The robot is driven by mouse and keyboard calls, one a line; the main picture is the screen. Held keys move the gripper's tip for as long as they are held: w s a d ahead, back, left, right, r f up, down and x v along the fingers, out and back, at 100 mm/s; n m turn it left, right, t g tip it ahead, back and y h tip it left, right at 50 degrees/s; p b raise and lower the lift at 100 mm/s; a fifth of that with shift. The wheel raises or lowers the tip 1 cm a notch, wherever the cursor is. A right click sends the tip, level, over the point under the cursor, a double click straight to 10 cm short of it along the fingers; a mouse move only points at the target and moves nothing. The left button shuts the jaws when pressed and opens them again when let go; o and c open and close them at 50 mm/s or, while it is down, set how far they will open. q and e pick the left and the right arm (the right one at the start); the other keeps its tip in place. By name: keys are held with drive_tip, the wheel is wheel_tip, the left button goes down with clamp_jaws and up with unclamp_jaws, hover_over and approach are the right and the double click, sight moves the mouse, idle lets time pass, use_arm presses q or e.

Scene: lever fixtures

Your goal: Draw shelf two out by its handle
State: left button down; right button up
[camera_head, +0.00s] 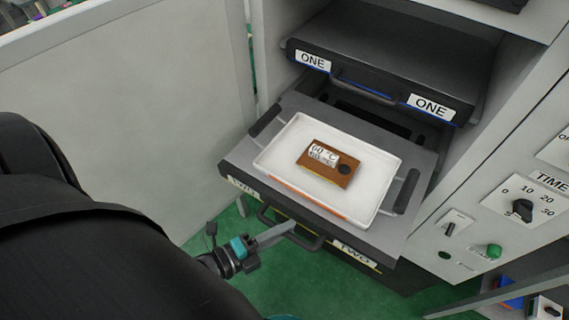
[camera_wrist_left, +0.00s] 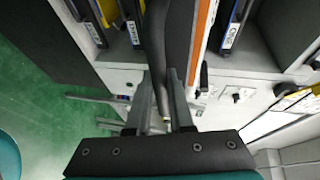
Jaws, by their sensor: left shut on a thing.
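Shelf two (camera_head: 232,172) is a grey shelf with "TWO" labels on its front, standing out of the cabinet beyond shelf one. Its dark bar handle (camera_head: 312,244) is on the front edge. My left gripper (camera_head: 288,228) reaches in from the left and is shut on the handle. In the left wrist view, the handle (camera_wrist_left: 156,45) runs between the fingers of my left gripper (camera_wrist_left: 164,85). A white tray (camera_head: 375,205) sits on shelf two, with a brown block (camera_head: 326,168) labelled "60 °C" inside it. My right gripper is not in view.
Shelf one (camera_head: 385,85) sits above, in the cabinet. A control panel (camera_head: 515,205) with knobs and a green button is at the right. A pale panel (camera_head: 130,100) stands at the left. Green floor (camera_head: 290,285) shows below shelf two.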

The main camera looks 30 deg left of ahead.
use_arm(q)
drive_tip(key=c, duration=0.8)
unclamp_jaws()
drive_tip(key=v, duration=1.5)
drive_tip(key=shift+s+a, duration=0.1)
